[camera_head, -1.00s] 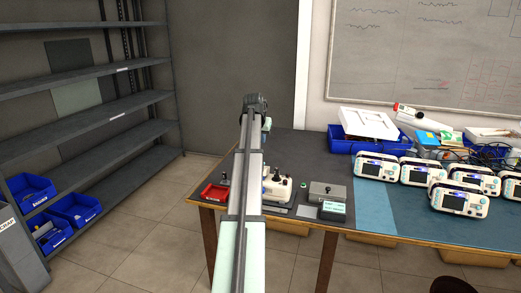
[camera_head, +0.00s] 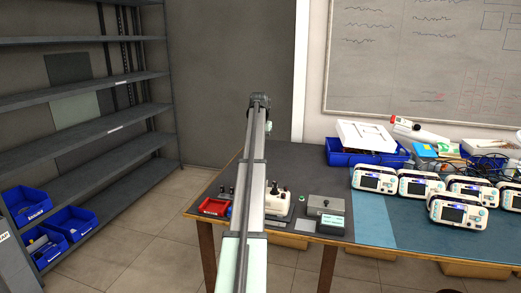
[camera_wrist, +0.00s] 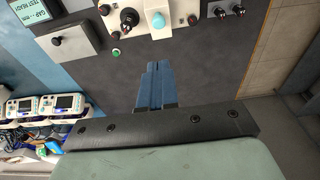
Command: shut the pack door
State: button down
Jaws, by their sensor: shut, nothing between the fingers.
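My gripper (camera_wrist: 155,85) points down at the dark table top in the wrist view, its blue fingers together and empty. In the head view its fingers are hidden behind my arm. A white fixture (camera_wrist: 160,14) with a lever and knobs lies just beyond the fingertips, apart from them. It also shows in the head view (camera_head: 277,203), partly covered by my arm. A grey box (camera_wrist: 76,46) with a dark knob is left of the fingers; it also shows in the head view (camera_head: 326,204). I cannot tell which part is the pack door or how far it stands open.
A small display (camera_head: 331,224) stands by the grey box. A red tray (camera_head: 215,207) is left of my arm. Several white monitors (camera_head: 461,212) stand on the right, with a blue bin (camera_head: 362,157) behind. Bare dark table lies under the fingers. Shelves (camera_head: 85,128) stand at left.

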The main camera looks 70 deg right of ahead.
notch_tip(320, 180, down, 10)
jog(key=shift+f, duration=0.25)
jog(key=shift+a+f, duration=0.1)
jog(key=shift+f, duration=0.45)
jog(key=shift+a+f+h, duration=0.25)
jog(key=shift+a+h, duration=0.1)
jog(key=shift+a, duration=0.2)
jog(key=shift+a+f+h, duration=0.2)
jog(key=shift+a+h, duration=0.15)
jog(key=shift+a, duration=0.2)
jog(key=shift+a+f+h, duration=0.35)
jog(key=shift+a+h, duration=0.15)
jog(key=shift+h, duration=0.1)
jog(key=shift+a+f, duration=0.4)
jog(key=shift+f, duration=0.05)
jog(key=shift+d+r, duration=0.1)
jog(key=shift+d, duration=0.05)
